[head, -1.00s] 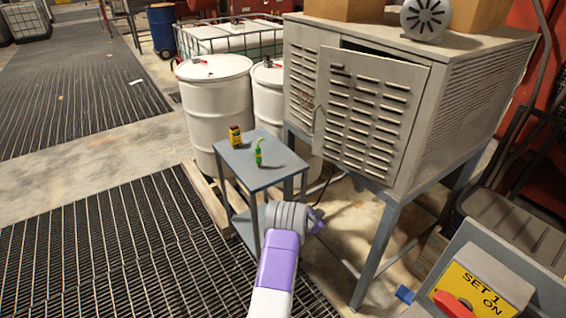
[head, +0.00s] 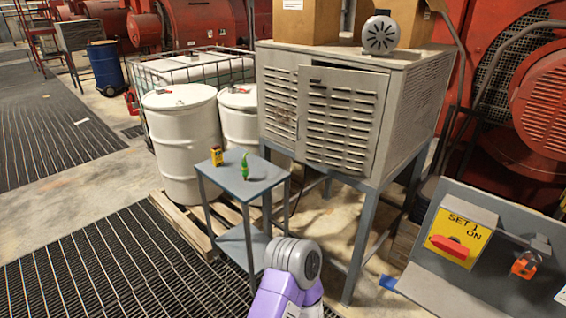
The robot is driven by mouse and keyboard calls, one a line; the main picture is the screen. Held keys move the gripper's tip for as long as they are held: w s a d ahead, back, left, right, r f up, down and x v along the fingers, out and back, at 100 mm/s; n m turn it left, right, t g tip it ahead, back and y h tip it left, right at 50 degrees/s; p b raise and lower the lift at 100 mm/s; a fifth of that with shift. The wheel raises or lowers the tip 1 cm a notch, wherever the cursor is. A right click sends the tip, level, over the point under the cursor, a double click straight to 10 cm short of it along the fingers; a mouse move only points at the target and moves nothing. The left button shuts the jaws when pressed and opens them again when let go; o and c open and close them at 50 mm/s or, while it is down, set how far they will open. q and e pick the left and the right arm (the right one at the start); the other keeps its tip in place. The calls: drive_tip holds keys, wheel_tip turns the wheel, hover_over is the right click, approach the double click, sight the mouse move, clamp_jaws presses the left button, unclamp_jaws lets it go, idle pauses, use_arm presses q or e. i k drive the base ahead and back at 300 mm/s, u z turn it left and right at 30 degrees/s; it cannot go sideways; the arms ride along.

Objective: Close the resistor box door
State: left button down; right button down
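The resistor box (head: 277,90) is a worn grey louvred cabinet on tall metal legs, right of centre in the head view. Its louvred door (head: 342,118) is on the front face and stands slightly ajar. A dark gap shows along the door's top edge. One of my purple and grey arms comes up from the bottom middle, below and in front of the box, apart from the door. Its gripper is hidden or out of frame. My other arm is not in view.
A small grey table (head: 262,180) with a yellow item (head: 216,156) and a green item (head: 245,167) stands left of the box. White drums (head: 180,140) stand behind it. A lever panel (head: 455,240) is at the lower right. Grating floor lies open at left.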

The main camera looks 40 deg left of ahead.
sight(338, 118)
drive_tip(key=u, duration=2.1)
drive_tip(key=i, duration=1.25)
drive_tip(key=z, duration=0.85)
